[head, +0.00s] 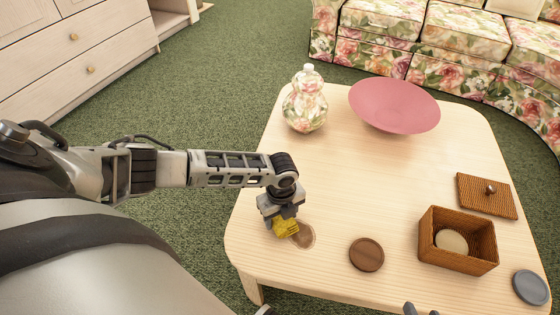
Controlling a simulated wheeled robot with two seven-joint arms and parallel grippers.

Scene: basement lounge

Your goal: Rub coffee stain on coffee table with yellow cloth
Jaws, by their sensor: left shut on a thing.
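The yellow cloth (287,227) is bunched in my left gripper (283,216), which is shut on it and points down at the coffee table (345,200). The brown coffee stain (303,238) lies on the tabletop near its left front edge. The cloth is at the stain's upper left side and overlaps part of it in the picture. I cannot tell whether the cloth presses on the wood. At the bottom edge, small dark tips that may be my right gripper (421,309) show; their state is unclear.
A floral jar (305,100) and pink bowl (394,106) stand at the table's back. A brown coaster (366,254), open wicker box (458,258), its lid (487,195) and a grey coaster (530,287) are right of the stain. A floral sofa (455,45) stands behind.

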